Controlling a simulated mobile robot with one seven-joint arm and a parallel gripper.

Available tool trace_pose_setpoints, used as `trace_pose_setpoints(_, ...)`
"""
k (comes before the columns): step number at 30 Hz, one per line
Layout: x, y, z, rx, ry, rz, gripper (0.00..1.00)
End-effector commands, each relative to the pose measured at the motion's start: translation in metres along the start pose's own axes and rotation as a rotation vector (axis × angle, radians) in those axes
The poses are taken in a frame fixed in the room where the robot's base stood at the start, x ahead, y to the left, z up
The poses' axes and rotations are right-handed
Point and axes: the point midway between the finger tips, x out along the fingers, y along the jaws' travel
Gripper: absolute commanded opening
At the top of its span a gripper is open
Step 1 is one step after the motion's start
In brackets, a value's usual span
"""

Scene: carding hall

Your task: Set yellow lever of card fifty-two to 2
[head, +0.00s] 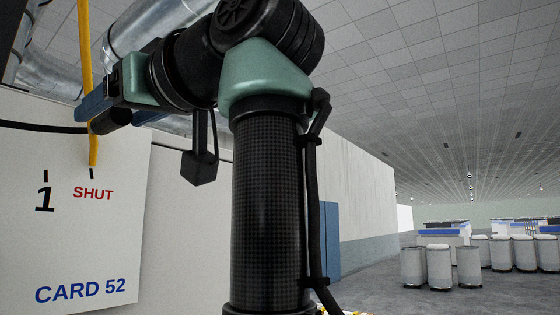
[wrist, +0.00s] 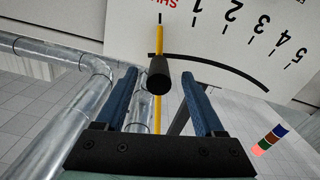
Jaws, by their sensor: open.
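The yellow lever (head: 86,60) hangs nearly upright against the white card 52 panel (head: 90,235). Its lower tip points at the mark beside the red SHUT; the numeral 1 stands to its left in the head view. In the wrist view the lever (wrist: 159,40) carries a dark round knob (wrist: 159,76), and the marks 2, 3, 4 and 5 run away to the right. My gripper (head: 98,113) is at the knob. Its two blue fingers stand open, one on each side of the knob, with gaps showing in the wrist view (wrist: 158,92).
A black curved band (wrist: 225,66) runs across the panel along the scale. Shiny metal ducts (head: 165,25) pass above and behind my arm. White cans (head: 439,268) and machines stand far off at right on open floor.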

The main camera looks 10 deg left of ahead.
Motion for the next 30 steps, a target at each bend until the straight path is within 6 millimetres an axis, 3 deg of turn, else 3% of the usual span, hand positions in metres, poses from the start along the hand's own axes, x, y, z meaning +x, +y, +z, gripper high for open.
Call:
trace_pose_setpoints(6,0.022,0.0,-0.001,0.0,-0.001,0.0,0.7)
trace_pose_setpoints(16,0.025,0.0,0.001,-0.001,0.0,0.001,0.7)
trace_pose_setpoints(27,0.024,0.001,0.0,0.0,0.0,0.002,0.04)
trace_pose_setpoints(30,0.024,0.001,0.0,0.0,0.0,0.002,0.0)
